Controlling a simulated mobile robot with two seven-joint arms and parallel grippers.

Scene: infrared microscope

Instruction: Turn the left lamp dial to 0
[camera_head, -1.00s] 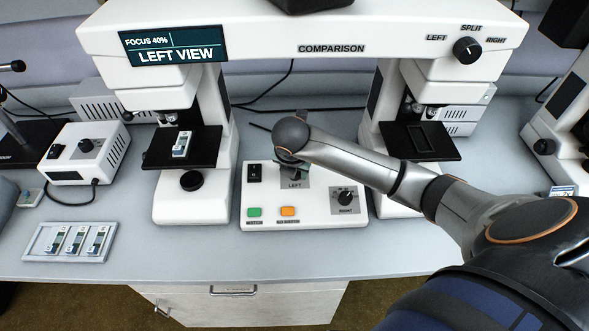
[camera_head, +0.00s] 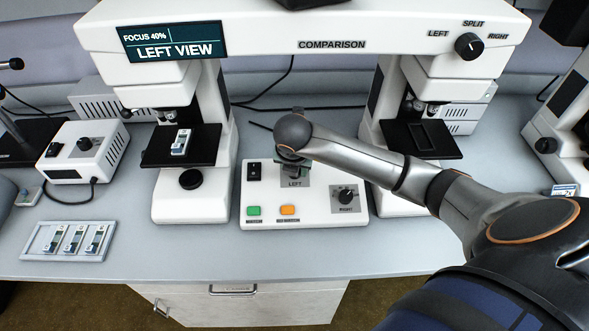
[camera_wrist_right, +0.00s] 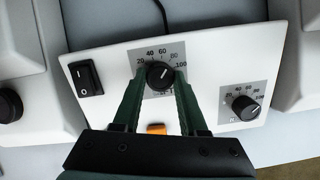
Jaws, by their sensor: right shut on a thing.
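The control box (camera_head: 330,213) stands between the two microscope stages. Its left lamp dial (camera_wrist_right: 159,75) is a black round knob on a grey scale plate with 20, 40, 60, 80 and 100 readable in the right wrist view. A light pointer mark shows on the knob, but its exact reading is unclear. My right gripper (camera_wrist_right: 159,79) is shut on this dial, one green finger on each side. In the head view my right wrist hides the dial and the fingertips; only the LEFT label below shows. My left gripper is not in view.
The box also bears the right lamp dial (camera_wrist_right: 245,107), a black rocker switch (camera_wrist_right: 86,78), a green button (camera_head: 254,211) and an orange button (camera_head: 288,210). The stages (camera_head: 205,155) flank it. A slide tray (camera_head: 110,243) lies front left. Bare bench lies in front.

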